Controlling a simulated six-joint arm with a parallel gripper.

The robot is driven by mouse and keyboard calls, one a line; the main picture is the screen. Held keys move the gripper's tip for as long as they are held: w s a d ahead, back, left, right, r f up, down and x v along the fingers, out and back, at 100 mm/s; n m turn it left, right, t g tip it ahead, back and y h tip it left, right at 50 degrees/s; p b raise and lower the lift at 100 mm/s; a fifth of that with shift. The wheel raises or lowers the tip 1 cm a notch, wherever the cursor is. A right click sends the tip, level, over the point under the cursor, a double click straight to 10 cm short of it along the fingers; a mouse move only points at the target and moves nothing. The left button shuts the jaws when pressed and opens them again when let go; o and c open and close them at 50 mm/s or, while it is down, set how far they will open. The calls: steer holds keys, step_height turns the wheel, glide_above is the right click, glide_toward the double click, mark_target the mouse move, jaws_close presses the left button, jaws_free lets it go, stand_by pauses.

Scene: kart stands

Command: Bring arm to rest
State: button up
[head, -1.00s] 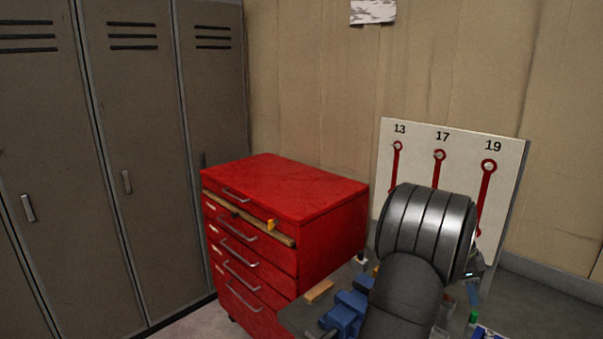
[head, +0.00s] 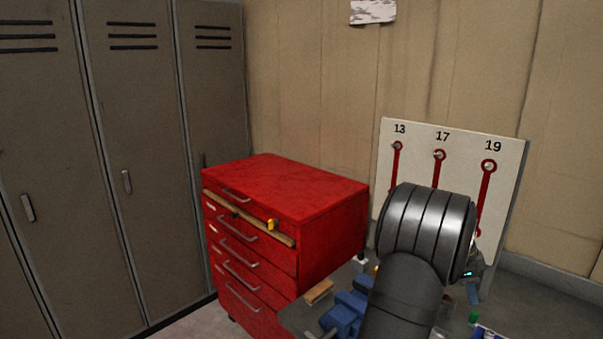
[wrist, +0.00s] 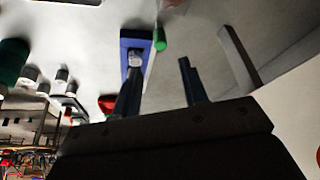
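My gripper (wrist: 159,70) shows in the wrist view with its two dark fingers apart and nothing between them. Beyond the left finger lies a blue block-like thing (wrist: 135,43) with a pale round part on it. I cannot tell from this view how far the finger is from it. In the head view my arm stands at the right, in front of the tool board, and hides most of the gripper. Only a small part of the wrist shows past the arm's right edge.
A red drawer cabinet (head: 290,182) stands left of my arm. A blue vise (head: 346,312) and a wooden block (head: 319,292) are on the bench close to the arm. A board marked 13, 17, 19 (head: 510,165) stands behind. A green thing (wrist: 160,39) lies beside the blue one.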

mark_target(476, 313)
steer(key=x, duration=0.7)
steer(key=shift+f, duration=0.15)
steer(key=shift+w+a, duration=1.15)
steer(key=v, duration=1.7)
steer(key=s+d+f+m+t, duration=0.1)
steer(key=s+d+m, duration=0.2)
steer(key=s, duration=0.2)
steer(key=s+d+m+t, duration=0.2)
steer(key=s+d+m, duration=0.1)
steer(key=s, duration=0.3)
steer(key=shift+x, duration=2.6)
steer(key=shift+w+a+r, duration=0.1)
steer(key=shift+w+a, duration=0.05)
